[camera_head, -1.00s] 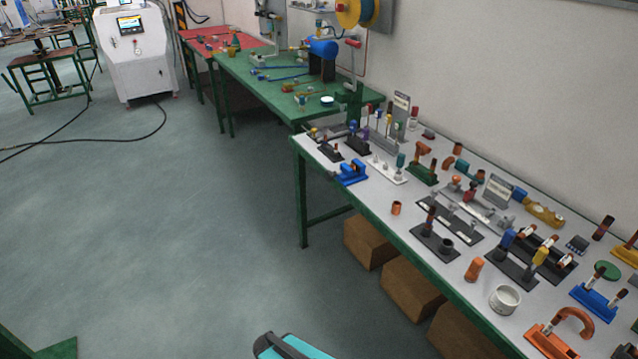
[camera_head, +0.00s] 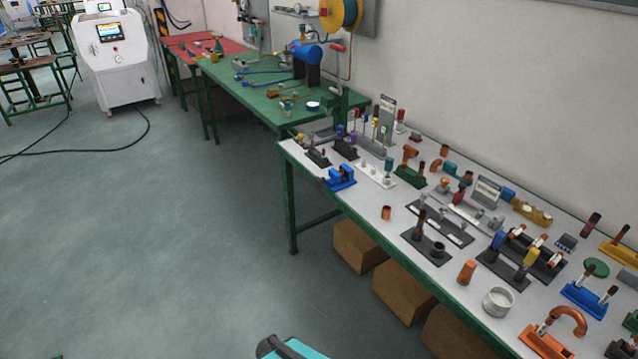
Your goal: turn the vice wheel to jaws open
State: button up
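A small blue device that looks like a vice (camera_head: 341,178) sits at the near-left front edge of the white-topped workbench (camera_head: 345,210). Its jaws and any wheel are too small to make out, so I cannot tell whether the jaws are open. My gripper is not in view. A teal and dark part at the bottom edge appears to be my own body, well apart from the bench.
Brown boxes (camera_head: 359,247) stand underneath. A green bench (camera_head: 240,92) and a white machine (camera_head: 118,65) stand beyond. Grey floor (camera_head: 170,240) at left is open, with a black cable (camera_head: 85,151).

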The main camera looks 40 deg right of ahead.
aim_at(318, 182)
jog(key=i, duration=0.85)
